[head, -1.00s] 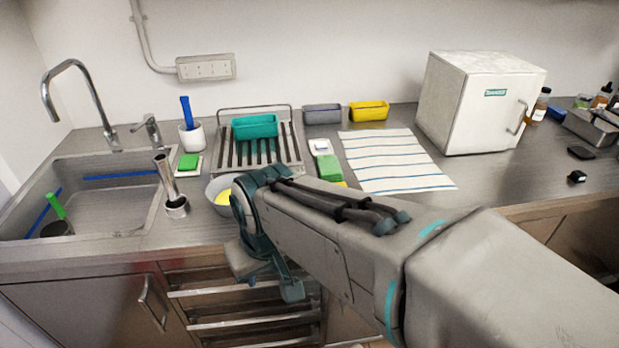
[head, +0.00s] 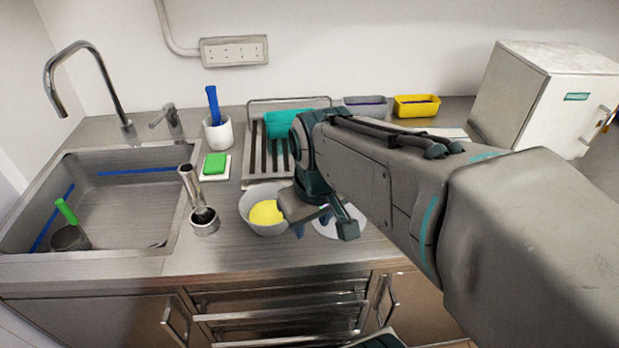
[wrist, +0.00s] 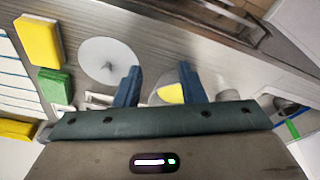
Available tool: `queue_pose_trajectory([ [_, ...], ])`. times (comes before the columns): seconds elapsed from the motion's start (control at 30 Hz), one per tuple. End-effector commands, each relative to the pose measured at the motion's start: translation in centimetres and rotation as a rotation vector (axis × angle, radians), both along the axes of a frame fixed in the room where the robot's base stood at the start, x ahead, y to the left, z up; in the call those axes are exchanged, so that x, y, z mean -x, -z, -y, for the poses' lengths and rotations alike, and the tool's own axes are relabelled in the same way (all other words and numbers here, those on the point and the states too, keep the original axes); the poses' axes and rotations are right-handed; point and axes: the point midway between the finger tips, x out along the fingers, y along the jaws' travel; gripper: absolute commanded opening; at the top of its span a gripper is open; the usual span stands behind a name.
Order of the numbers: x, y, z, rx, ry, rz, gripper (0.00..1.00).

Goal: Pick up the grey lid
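The grey lid (head: 350,224) is a flat, pale round disc on the counter, partly hidden by my gripper in the head view. The wrist view shows the whole lid (wrist: 100,56) with a small knob at its middle, up and left of my fingers. My gripper (head: 311,224) is above the counter, between the lid and a grey bowl (head: 252,197) with yellow contents. In the wrist view my gripper (wrist: 160,82) has its two dark blue fingers spread apart. Nothing is held; the bowl (wrist: 160,90) shows beyond the gap.
A metal cup with an upright handle (head: 204,222) stands left of the bowl, beside the sink (head: 130,200). The rack with a teal tub (head: 285,122) is behind. Yellow (wrist: 38,40) and green (wrist: 53,86) blocks lie near the lid. Bare counter lies in front.

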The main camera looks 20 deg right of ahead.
Motion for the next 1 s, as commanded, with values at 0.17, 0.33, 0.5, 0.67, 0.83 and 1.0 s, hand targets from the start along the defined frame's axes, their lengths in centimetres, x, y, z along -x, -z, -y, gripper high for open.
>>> queue_pose_trajectory([
  [0.17, -4.2, -0.9, 3.3, 0.057, -0.266, -0.082, 0.36],
  [0.33, -7.5, -1.9, 6.9, 0.081, -0.537, -0.152, 0.36],
  [0.5, -9.4, -2.4, 9.6, 0.080, -0.732, -0.192, 0.36],
  [0.67, -10.1, -2.3, 10.8, 0.074, -0.819, -0.207, 0.36],
  [0.83, -10.1, 0.0, 10.9, 0.072, -0.835, -0.210, 0.36],
  [1.0, -10.1, 3.5, 10.9, 0.072, -0.835, -0.210, 0.36],
])
